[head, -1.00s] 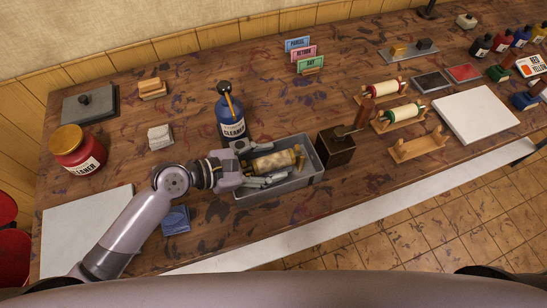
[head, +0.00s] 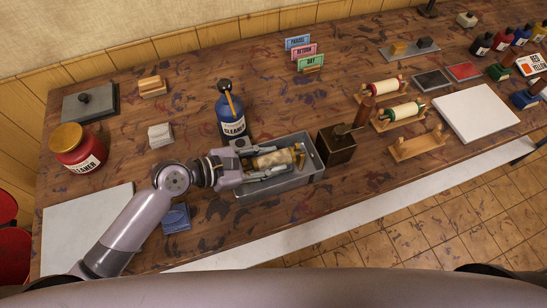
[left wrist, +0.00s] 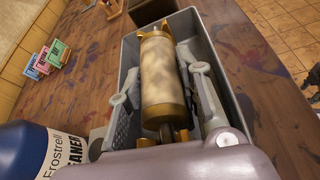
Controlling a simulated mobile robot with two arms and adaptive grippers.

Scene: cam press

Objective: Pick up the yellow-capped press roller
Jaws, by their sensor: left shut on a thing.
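The yellow-capped press roller (head: 270,161) has a cream, blotchy barrel with yellow ends. It lies in a grey tray (head: 290,184). In the left wrist view the roller (left wrist: 163,80) runs lengthwise between my fingers, inside the tray walls (left wrist: 222,70). My left gripper (head: 279,158) reaches into the tray from the left, its two fingers along the barrel's sides. It is shut on the roller; the fingers partly hide the roller's sides. My right gripper is not in view.
A blue cleaner bottle (head: 231,118) stands close behind the tray. A dark wooden box with a handle (head: 336,147) is at its right end. Other rollers (head: 383,87) rest on wooden stands further right. A blue cloth (head: 176,218) lies front left.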

